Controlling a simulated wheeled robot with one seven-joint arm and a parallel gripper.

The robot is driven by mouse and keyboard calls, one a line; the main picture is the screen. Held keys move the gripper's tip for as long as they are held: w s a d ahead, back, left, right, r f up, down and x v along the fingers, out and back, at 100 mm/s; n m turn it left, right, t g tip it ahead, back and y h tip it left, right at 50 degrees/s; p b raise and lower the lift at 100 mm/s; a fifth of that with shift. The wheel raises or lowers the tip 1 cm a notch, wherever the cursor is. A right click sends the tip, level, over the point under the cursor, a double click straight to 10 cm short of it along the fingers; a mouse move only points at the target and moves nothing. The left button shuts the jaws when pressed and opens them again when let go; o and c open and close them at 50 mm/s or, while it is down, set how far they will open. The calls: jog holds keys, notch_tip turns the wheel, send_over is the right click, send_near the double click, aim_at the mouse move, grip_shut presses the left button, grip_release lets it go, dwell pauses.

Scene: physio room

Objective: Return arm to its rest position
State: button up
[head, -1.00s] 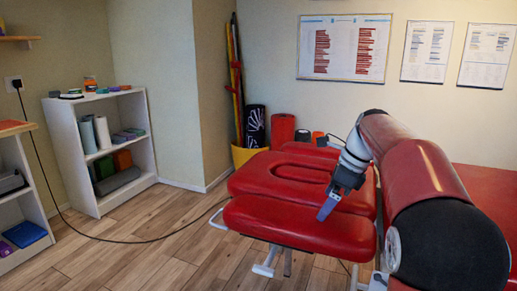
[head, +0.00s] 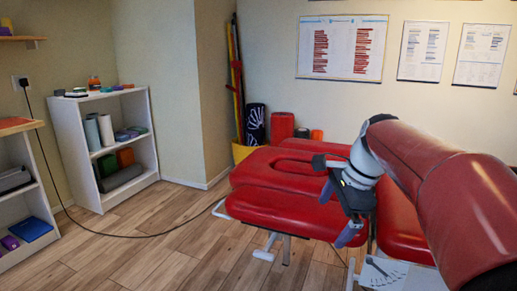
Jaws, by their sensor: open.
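My gripper (head: 340,212) hangs from the end of my arm at the right, in front of the red treatment table (head: 262,212). Its jaws point down and toward the left, and they stand apart with nothing seen between them. The fingers overlap the table's cushion in the picture; I cannot tell the exact gap to it. My red arm fills the right side and hides much of the table's right part.
A white shelf (head: 102,207) with rolls and blocks stands at the left. A yellow bin (head: 240,153) with poles is in the corner. A black cable (head: 120,241) crosses the wooden floor (head: 150,262), which is mostly clear. Posters (head: 342,47) hang behind.

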jog(key=s+f+n+t+h, duration=0.1)
jog(key=s+f+n, duration=0.2)
jog(key=s+n, duration=0.2)
jog(key=s+f+n+t+h, duration=0.1)
jog(key=s+f+n, duration=0.2)
jog(key=s+n, duration=0.3)
jog(key=s+a+f+n+t+h, duration=0.1)
jog(key=s+f+n, duration=0.2)
jog(key=s, duration=0.7)
jog(key=n, duration=0.2)
jog(key=shift+f+n, duration=0.3)
jog(key=shift+f, duration=0.1)
